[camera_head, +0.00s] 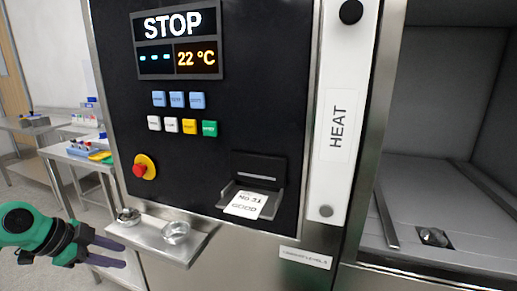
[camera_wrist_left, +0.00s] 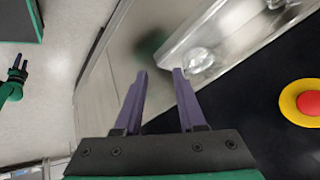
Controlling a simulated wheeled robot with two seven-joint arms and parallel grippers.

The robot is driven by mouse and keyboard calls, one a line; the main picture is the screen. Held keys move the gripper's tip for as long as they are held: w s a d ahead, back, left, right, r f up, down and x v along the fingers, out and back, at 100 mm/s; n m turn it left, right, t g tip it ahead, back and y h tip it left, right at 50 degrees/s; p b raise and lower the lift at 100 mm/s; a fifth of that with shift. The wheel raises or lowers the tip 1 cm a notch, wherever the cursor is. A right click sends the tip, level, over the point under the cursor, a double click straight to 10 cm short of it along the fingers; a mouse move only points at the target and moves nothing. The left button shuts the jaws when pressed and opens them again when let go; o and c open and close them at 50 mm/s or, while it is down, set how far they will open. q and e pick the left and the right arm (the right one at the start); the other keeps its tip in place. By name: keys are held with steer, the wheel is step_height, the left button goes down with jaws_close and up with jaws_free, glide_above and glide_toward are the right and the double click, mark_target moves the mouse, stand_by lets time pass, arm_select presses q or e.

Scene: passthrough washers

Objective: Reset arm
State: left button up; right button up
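My left gripper (camera_head: 122,254) is at the lower left in the head view, beside and just below the metal shelf on the machine front. In the left wrist view its two purple fingers (camera_wrist_left: 160,73) are apart with nothing between them. A small green-and-black gripper, which looks like my right one (camera_wrist_left: 18,62), shows at the left edge of that view, low over the floor. Its prongs look apart and empty. It does not show in the head view.
The metal shelf (camera_head: 150,238) holds a clear glass dish (camera_head: 175,232) and a small metal piece (camera_head: 129,216). Above are a red emergency button (camera_head: 140,169), coloured keys, a STOP display (camera_head: 172,27) and a slot with a paper slip (camera_head: 246,204). An open chamber (camera_head: 440,190) is at right.

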arm_select(q)
steer(key=w+f+n+t+h+p, duration=0.3)
steer(key=w+f+t, duration=0.3)
steer(key=f, duration=0.4)
steer(key=s+a+f+n+g+y+p, duration=0.15)
steer(key=s+f+n+y, duration=0.35)
steer(key=f, duration=0.8)
steer(key=s+a+f+n+y+p, duration=0.15)
steer(key=s+f, duration=0.45)
steer(key=f, duration=0.6)
steer(key=s+d+f+g, duration=0.3)
steer(key=s+d+f, duration=0.1)
steer(key=s, duration=0.6)
steer(key=s+d+f+g+p, duration=0.1)
steer(key=s+d+f+g, duration=0.2)
steer(key=s+f, duration=0.3)
steer(key=s+d+f+g+p, duration=0.1)
steer(key=s+d+f+g, duration=0.2)
steer(key=s, duration=1.1)
step_height(320, 180, down, 3)
steer(key=d+n+y, duration=0.1)
steer(key=d, duration=0.1)
steer(key=shift+s+d+g, duration=0.35)
steer(key=shift+s+d, duration=0.05)
arm_select(e)
step_height(320, 180, up, 8)
steer(key=shift+d+r, duration=0.15)
steer(key=shift+d, duration=0.1)
